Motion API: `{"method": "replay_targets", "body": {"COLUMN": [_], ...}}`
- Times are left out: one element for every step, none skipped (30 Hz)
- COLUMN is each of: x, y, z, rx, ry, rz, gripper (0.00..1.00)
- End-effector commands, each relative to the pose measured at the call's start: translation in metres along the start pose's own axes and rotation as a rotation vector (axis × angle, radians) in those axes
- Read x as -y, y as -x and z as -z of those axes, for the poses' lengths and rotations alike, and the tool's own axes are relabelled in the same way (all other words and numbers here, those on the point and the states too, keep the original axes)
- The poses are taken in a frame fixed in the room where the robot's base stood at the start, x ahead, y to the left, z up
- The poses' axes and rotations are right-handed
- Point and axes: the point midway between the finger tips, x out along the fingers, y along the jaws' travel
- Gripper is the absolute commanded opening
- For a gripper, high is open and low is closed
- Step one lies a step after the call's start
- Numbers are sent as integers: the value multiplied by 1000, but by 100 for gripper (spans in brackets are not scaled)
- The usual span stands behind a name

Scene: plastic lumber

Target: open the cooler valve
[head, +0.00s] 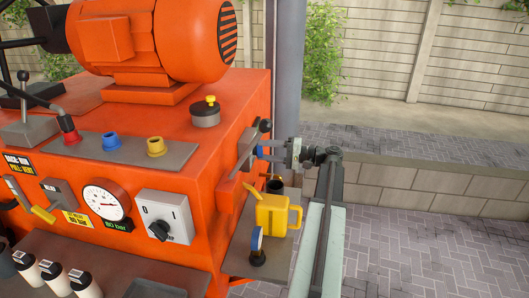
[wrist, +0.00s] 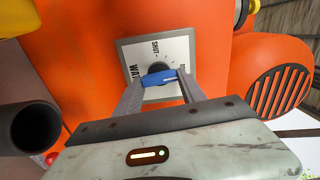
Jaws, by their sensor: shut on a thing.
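The cooler valve shows in the wrist view as a blue handle (wrist: 159,78) on a dark round hub, in front of a pale label plate (wrist: 128,50) with the words "SHUT" and part of "WATER". My gripper (wrist: 161,84) is shut on the blue handle, one finger at each end of it. The handle lies nearly across the picture, slightly tilted. In the head view my gripper (head: 275,152) reaches in from the right to the machine's right side. Only a small bit of the blue handle (head: 259,151) shows there, and the plate's face is turned away.
The orange machine (head: 190,120) fills the left, with a motor (head: 150,40) on top. A dark pipe end (wrist: 28,128) is at left in the wrist view. Paving at right is clear.

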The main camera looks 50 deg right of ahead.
Motion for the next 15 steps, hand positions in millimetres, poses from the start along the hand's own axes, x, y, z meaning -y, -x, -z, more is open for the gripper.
{"method": "replay_targets", "body": {"x": [-2,-2,-2,-2,-2,-2,-2,-2,-2,-2,-2,-2,-1,-1,-1], "y": [1,1,1,1,1,1,1,1,1,1,1,1,1,1,0], "z": [-1,-1,-1,-1,-1,-1,-1,-1,-1,-1,-1,-1,-1,-1,-1], "rx": [2,2,2,2,2,2,2,3,2,2,2,2,2,1,1], "ry": [0,0,0,0,0,0,0,0,1,1,1,1,1,1,1], "rz": [-7,-7,-7,-7,-7,-7,-7,-6,-6,-5,-5,-4,-4,-4,-3], "gripper": [7,7,7,7,7,7,50,58,69,69,69,69,69,69,69]}}
